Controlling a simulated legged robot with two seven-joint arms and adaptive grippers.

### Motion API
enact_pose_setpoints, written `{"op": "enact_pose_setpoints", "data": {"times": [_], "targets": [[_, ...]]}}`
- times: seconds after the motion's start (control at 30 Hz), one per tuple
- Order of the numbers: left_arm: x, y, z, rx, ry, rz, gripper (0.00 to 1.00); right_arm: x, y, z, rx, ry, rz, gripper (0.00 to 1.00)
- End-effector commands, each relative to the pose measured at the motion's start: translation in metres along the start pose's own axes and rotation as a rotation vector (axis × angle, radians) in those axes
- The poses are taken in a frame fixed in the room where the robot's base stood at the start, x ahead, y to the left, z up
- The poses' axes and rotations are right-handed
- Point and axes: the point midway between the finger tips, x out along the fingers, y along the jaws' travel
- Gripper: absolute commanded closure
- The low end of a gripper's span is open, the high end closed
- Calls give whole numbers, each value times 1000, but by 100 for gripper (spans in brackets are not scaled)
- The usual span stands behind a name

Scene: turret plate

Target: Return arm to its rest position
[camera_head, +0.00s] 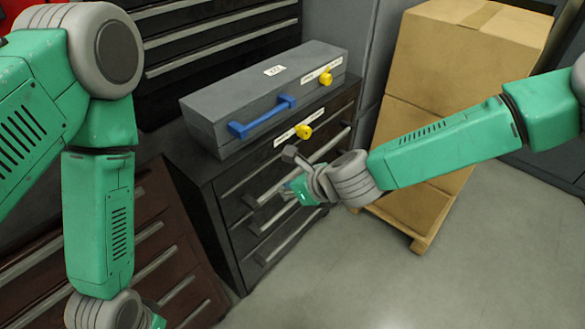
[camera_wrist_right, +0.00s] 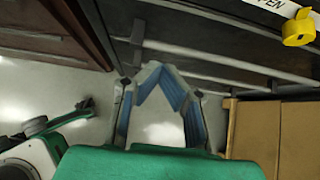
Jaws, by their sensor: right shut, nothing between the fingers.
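My right arm reaches in from the right in the head view. Its gripper (camera_head: 294,186) hangs in front of the black drawer cabinet (camera_head: 228,197), below the grey case. In the right wrist view the gripper (camera_wrist_right: 155,72) shows its blue-padded fingers meeting at the tips with nothing between them. My left arm (camera_head: 98,215) hangs down at the left of the head view. Its gripper is mostly cut off at the bottom edge, so its fingers cannot be made out.
Stacked cardboard boxes (camera_head: 450,60) stand on a pallet at right. A dark red cabinet (camera_head: 150,235) is at left. The grey floor (camera_head: 480,255) is clear at lower right.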

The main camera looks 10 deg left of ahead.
Motion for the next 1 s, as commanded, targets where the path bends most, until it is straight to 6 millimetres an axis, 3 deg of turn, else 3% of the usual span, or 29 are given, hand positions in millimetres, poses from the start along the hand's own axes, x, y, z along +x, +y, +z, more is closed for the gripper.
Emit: {"op": "enact_pose_setpoints", "data": {"times": [0.2, 0.27, 0.33, 0.47, 0.53, 0.7, 0.83, 1.0], "targets": [[0, 0, 0, 0, 0, 0, 61, -4, -1, -6, -11, 3, 2, 100], [0, 0, 0, 0, 0, 0, 61, -4, 3, -17, -57, 20, 5, 100], [0, 0, 0, 0, 0, 0, 61, -5, 12, -41, -168, 59, 16, 100], [0, 0, 0, 1, 0, 0, 61, -16, 34, -120, -531, 182, 70, 100], [0, 0, 0, 1, 0, 0, 61, -32, 43, -172, -771, 256, 126, 100], [0, 0, 0, 0, 0, 0, 61, -95, 54, -285, -1339, 401, 334, 100], [0, 0, 0, 0, 0, 0, 61, -157, 52, -351, -1709, 460, 540, 100], [0, 0, 0, 0, 0, 0, 61, -221, 49, -397, -2016, 470, 767, 100]]}}
